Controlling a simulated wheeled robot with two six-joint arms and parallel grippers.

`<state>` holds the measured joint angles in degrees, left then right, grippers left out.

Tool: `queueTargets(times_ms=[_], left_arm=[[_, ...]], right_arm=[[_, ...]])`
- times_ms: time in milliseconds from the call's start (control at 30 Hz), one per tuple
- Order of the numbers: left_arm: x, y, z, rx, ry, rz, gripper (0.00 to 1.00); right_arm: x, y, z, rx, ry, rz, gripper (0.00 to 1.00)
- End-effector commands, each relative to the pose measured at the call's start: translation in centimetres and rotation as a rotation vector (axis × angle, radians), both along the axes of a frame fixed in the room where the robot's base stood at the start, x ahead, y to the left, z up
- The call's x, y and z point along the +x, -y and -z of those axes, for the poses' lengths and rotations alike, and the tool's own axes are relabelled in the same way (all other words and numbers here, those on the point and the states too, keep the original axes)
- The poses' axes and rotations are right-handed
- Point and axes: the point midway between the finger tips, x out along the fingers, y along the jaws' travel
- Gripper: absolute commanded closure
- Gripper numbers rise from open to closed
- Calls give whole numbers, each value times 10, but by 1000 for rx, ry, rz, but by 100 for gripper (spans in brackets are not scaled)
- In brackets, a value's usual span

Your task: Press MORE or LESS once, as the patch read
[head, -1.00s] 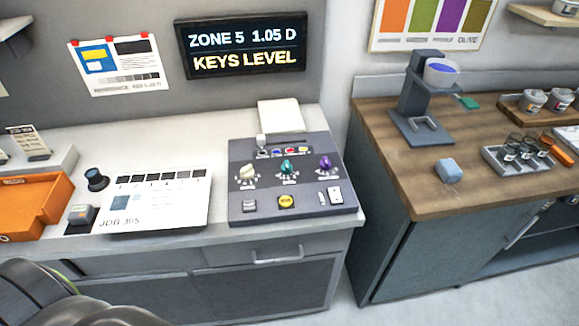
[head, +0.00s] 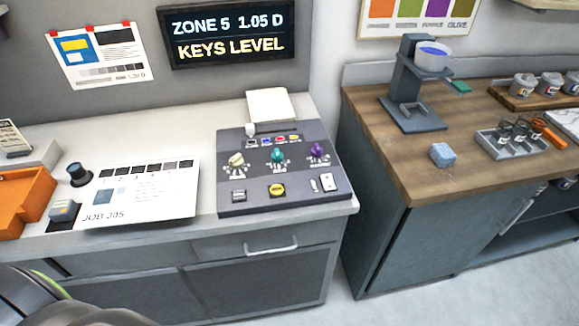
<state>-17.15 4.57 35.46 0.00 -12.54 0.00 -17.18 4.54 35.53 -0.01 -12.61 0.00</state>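A dark grey control panel (head: 284,193) sits on the white counter. It carries a cream knob (head: 236,160), a teal knob (head: 277,157) and a purple knob (head: 317,152). The wall display (head: 229,34) reads "ZONE 5 1.05 D" and "KEYS LEVEL". A sheet marked JOB 305 (head: 140,192) with a row of dark patches lies left of the panel. Neither gripper is in view.
A small grey device (head: 64,211), a dark cylinder (head: 77,174) and an orange tray (head: 22,192) stand at the left. Floor shows in front.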

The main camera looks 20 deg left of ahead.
Motion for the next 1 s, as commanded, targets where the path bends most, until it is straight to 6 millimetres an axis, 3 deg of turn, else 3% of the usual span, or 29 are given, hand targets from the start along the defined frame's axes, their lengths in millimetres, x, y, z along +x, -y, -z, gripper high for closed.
queueTargets(times_ms=[233,700,1000], left_arm=[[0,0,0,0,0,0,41],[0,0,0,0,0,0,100],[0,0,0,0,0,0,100]], right_arm=[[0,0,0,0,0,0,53],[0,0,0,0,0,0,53],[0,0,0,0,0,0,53]])
